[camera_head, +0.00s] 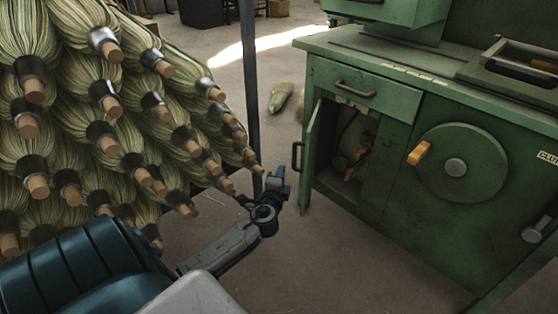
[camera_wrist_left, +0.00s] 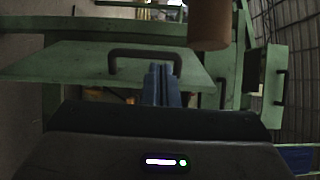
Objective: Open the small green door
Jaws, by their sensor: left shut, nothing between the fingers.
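The small green door (camera_head: 311,150) stands swung outward at the left side of the green cabinet, and the dark compartment (camera_head: 350,145) behind it shows. A dark handle (camera_head: 296,157) is on the door. In the left wrist view the door panel (camera_wrist_left: 60,63) fills much of the middle, with its dark handle (camera_wrist_left: 147,53) above the fingertips. My left gripper (camera_head: 278,172) is shut and empty, close to the door's handle; the blue fingers also show in the left wrist view (camera_wrist_left: 162,72). I cannot tell whether they touch the handle. My right gripper is out of view.
A rack of several brooms (camera_head: 110,100) with wooden ends fills the left. A dark post (camera_head: 250,80) stands behind my left gripper. The cabinet has a drawer (camera_head: 365,88) and a round disc (camera_head: 455,165) with an orange knob. Floor in front is clear.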

